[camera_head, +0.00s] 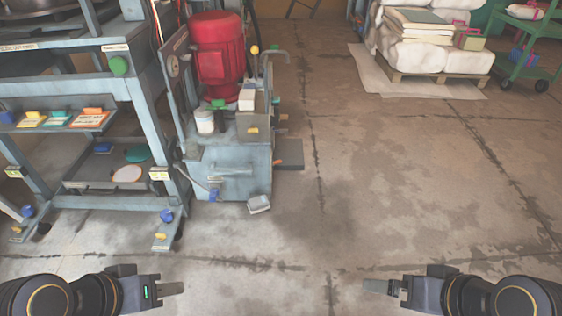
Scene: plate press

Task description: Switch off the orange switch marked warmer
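I cannot make out an orange switch marked warmer in the head view. An orange-topped card (90,117) lies at the right end of the left bench's slanted shelf, but its print is too small to read. My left gripper (172,288) is at the bottom left, in front of the bench and apart from it. My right gripper (378,286) is at the bottom right over bare floor. Both point inward and touch nothing visible. Each shows its fingers edge-on, so the opening between them is hidden.
A blue-grey press bench (112,205) stands at the left. Beside it is a machine (232,170) with a red motor (218,50). A pallet of white sacks (415,55) and a green cart (520,55) stand at the back right. The middle and right floor is clear.

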